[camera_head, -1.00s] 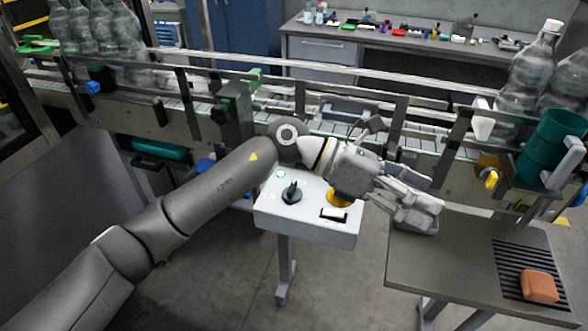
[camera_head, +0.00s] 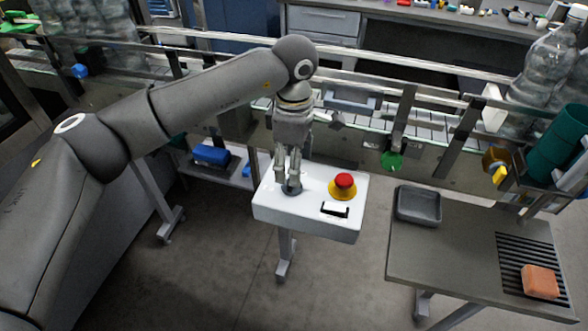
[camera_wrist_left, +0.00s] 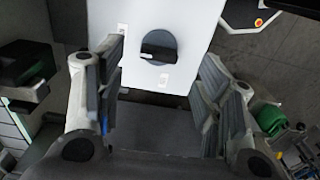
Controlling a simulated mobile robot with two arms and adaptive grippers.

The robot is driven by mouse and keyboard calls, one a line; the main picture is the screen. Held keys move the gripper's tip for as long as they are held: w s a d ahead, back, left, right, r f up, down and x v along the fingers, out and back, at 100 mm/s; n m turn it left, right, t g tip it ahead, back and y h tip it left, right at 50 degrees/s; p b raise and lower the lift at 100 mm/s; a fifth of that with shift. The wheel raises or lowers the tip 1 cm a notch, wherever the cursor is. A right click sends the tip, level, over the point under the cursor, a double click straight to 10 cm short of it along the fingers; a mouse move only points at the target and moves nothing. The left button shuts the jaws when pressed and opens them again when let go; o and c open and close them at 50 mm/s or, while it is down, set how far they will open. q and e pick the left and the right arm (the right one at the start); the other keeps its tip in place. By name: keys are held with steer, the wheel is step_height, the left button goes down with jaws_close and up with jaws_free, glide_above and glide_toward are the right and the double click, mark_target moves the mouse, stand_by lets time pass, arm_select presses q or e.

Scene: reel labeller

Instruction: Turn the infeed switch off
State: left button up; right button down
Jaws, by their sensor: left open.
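A white control box (camera_head: 308,222) stands on a post in front of the conveyor. A black rotary switch (camera_head: 291,189) sits on its top left, partly hidden by my left gripper (camera_head: 288,182). In the left wrist view, the rotary switch (camera_wrist_left: 158,48) is a round black knob with a bar handle and a white mark at the handle's left end. My left gripper (camera_wrist_left: 160,100) is open and points down, its fingers on either side of the switch's line. I cannot tell whether they touch it. My right gripper is not in view.
A red mushroom button (camera_head: 344,182) on a yellow base and a black-and-white part (camera_head: 335,209) are right of the switch. A side table (camera_head: 440,262) holds a grey tray (camera_head: 418,206) and an orange block (camera_head: 540,281). The conveyor rail (camera_head: 420,80) runs behind.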

arm_select(q)
steer(key=shift+f+p, duration=0.6)
steer(key=shift+f, duration=1.7)
steer(key=shift+c, duration=0.2)
steer(key=c, duration=1)
